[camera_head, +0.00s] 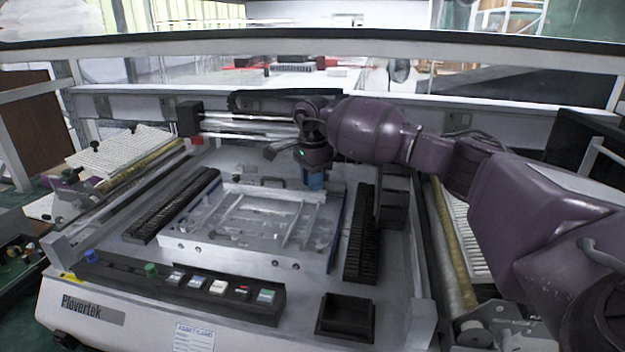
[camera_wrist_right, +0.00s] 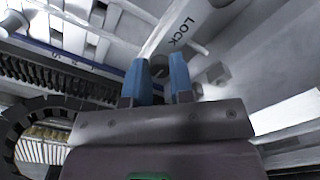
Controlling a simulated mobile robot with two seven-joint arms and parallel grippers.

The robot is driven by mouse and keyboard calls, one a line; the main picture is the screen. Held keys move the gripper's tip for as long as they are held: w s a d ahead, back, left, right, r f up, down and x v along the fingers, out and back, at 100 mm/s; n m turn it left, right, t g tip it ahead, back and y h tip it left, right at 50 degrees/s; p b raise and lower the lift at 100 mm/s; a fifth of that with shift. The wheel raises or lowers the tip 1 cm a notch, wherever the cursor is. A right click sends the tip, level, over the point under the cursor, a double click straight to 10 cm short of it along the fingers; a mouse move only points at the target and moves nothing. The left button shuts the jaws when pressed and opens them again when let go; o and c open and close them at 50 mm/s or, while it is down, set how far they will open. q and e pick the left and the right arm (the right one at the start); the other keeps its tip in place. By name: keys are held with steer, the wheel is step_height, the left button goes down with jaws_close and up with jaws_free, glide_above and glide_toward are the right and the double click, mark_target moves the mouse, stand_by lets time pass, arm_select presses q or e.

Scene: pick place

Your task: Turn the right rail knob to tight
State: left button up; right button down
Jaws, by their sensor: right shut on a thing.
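My right gripper (camera_head: 314,182) reaches down from the right over the back right corner of the metal frame fixture (camera_head: 300,262). Its blue fingertips also show in the right wrist view (camera_wrist_right: 160,75), close together and shut on a small grey knob (camera_wrist_right: 158,66). The knob sits beside a pale rail bar (camera_wrist_right: 205,18) printed with the word LOCK. In the head view the knob is hidden by the gripper. Whether it is tight cannot be told. My left gripper is not in view.
Dark slotted racks stand left (camera_head: 175,207) and right (camera_head: 361,240) of the fixture. An empty black tray (camera_head: 345,316) sits at the front right, and a row of buttons (camera_head: 218,287) runs along the front. A black upright block stands close by the right rack.

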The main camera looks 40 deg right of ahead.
steer(key=m, duration=0.1)
steer(key=m+p, duration=0.1)
steer(key=m, duration=0.1)
steer(key=shift+r+m, duration=0.2)
steer(key=shift+m, duration=0.1)
steer(key=m+p, duration=0.1)
steer(key=m, duration=0.1)
steer(key=shift+m, duration=0.4)
steer(key=m+p, duration=0.2)
steer(key=m, duration=0.3)
steer(key=shift+m+p, duration=0.5)
steer(key=shift+m, duration=0.7)
steer(key=shift+m+p, duration=0.45)
steer(key=shift+m, duration=0.45)
steer(key=m+p, duration=0.1)
steer(key=m, duration=0.1)
steer(key=shift+m, duration=0.3)
steer(key=m+p, duration=0.1)
steer(key=m, duration=0.1)
steer(key=shift+m+p, duration=0.3)
steer(key=shift+f+m+p, duration=0.1)
steer(key=shift+m+p, duration=0.4)
steer(key=shift+m, duration=0.8)
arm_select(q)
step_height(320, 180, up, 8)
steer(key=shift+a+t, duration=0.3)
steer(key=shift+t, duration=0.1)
arm_select(e)
steer(key=shift+f, duration=0.1)
